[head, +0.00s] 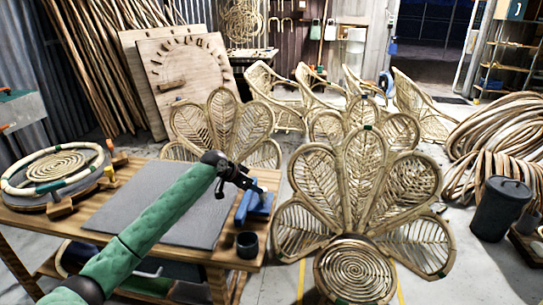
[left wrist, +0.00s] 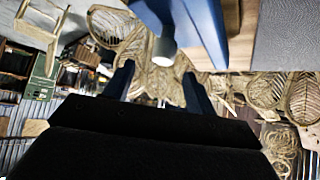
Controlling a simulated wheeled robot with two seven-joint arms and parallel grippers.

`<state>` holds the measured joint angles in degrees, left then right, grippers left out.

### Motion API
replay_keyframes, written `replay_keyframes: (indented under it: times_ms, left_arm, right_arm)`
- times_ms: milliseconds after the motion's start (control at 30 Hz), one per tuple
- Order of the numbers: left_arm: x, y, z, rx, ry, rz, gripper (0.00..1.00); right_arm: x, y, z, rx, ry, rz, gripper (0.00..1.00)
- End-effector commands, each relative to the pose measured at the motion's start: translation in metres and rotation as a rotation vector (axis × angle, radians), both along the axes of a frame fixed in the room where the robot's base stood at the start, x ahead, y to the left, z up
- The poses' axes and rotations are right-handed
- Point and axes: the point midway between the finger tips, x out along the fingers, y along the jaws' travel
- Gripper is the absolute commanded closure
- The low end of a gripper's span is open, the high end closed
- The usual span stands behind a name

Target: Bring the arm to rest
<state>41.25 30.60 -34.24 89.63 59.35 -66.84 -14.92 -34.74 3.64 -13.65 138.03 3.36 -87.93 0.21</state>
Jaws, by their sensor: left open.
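My left arm, in a green sleeve, reaches in from the lower left of the head view over the wooden workbench (head: 160,183). Its black left gripper (head: 247,184) is above the bench's right end, close to a blue tool (head: 255,205). In the left wrist view the two dark blue fingers of this gripper (left wrist: 158,85) stand wide apart with nothing between them. The blue tool also shows in the wrist view (left wrist: 200,30), just beyond the fingers. Whether the gripper touches it is unclear. My right gripper is in neither view.
A grey mat (head: 165,200) covers the bench's middle. A round rattan coil in a ring frame (head: 55,167) sits at its left, and a dark cup (head: 247,244) at its front right. A petal-backed rattan chair (head: 365,190) stands just right of the bench. A dark bin (head: 499,208) stands farther right.

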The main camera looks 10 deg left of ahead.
Motion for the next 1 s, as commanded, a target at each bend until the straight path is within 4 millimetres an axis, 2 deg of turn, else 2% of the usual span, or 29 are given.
replay_keyframes:
  times_ms: [67,167,367,500,600,800,1000]
  left_arm:
    - [-0.002,0.008,-0.006,0.037,0.031,0.030,0.44]
    - [-0.007,0.011,-0.001,0.100,0.027,0.057,0.44]
    - [-0.020,0.013,0.041,0.211,-0.048,0.112,0.44]
    - [-0.032,0.005,0.080,0.255,-0.125,0.153,0.44]
    - [-0.049,-0.003,0.097,0.274,-0.168,0.185,0.44]
    - [-0.087,-0.017,0.102,0.287,-0.213,0.241,0.44]
    - [-0.132,-0.026,0.088,0.278,-0.220,0.296,0.44]
  right_arm:
    - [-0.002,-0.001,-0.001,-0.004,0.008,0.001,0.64]
    - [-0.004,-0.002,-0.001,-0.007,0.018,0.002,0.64]
    - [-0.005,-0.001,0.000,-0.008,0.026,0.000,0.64]
    - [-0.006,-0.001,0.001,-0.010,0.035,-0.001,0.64]
    - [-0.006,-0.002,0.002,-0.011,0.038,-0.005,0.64]
    - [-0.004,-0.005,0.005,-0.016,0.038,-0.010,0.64]
    - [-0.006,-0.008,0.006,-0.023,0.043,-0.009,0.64]
